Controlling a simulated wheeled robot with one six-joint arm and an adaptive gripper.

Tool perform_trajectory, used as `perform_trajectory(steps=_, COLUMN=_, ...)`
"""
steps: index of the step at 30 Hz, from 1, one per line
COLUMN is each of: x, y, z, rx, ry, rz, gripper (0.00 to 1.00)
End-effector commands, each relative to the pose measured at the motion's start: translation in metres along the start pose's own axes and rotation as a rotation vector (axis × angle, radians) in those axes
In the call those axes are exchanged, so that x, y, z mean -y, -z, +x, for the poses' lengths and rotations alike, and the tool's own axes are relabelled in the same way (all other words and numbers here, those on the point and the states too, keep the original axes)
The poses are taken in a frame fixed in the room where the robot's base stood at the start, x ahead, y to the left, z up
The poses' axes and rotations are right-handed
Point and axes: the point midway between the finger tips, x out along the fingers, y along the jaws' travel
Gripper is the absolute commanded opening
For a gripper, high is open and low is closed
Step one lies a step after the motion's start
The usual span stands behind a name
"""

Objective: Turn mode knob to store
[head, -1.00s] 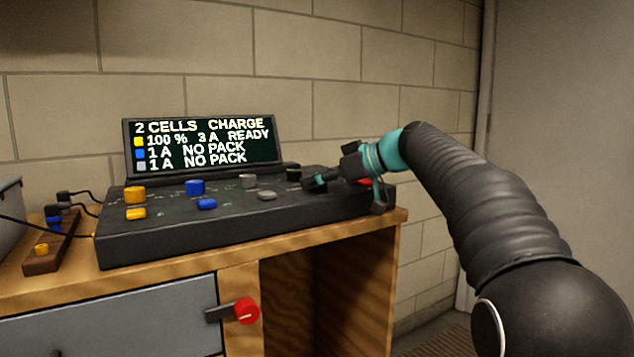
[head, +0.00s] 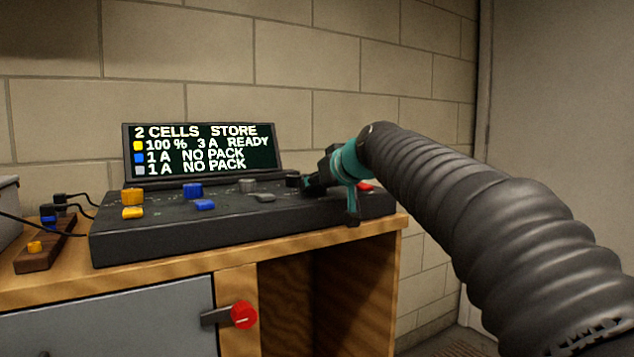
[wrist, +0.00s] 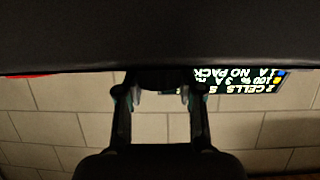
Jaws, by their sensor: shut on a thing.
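The charger (head: 160,238) is a wide black box on a wooden bench, with a raised screen (head: 200,148) at its back. The screen reads "2 CELLS STORE", with "100 % 3 A READY" below. The mode knob (head: 293,179) is a black knob at the back right of the panel, partly hidden by my gripper (head: 308,186). My gripper is shut on this knob. In the wrist view my gripper's fingers (wrist: 160,100) stand on both sides of the dark knob (wrist: 160,80), and the screen shows upside down.
Yellow (head: 132,196), blue (head: 192,191) and grey (head: 247,185) knobs stand left of my gripper, with switches in front of them. A red button (head: 364,187) lies just right of it. A red knob (head: 243,315) is on the bench front. A block wall stands behind.

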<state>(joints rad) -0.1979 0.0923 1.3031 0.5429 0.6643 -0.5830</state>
Motion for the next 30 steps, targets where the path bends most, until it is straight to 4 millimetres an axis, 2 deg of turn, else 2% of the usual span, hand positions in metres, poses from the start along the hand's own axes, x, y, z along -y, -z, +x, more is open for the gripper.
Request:
perform_trajectory(steps=20, x=-0.0005, y=0.0007, z=-0.0005, rx=-0.002, ry=-0.055, rz=0.022, gripper=0.02)
perform_trajectory(steps=21, x=-0.0005, y=0.0007, z=-0.0005, rx=-0.002, ry=-0.055, rz=0.022, gripper=0.39)
perform_trajectory(steps=24, x=-0.0005, y=0.0006, z=-0.0004, rx=-0.001, ry=-0.054, rz=0.022, gripper=0.63)
perform_trajectory(steps=30, x=-0.0004, y=0.0003, z=-0.0002, rx=0.000, ry=-0.054, rz=0.022, gripper=0.63)
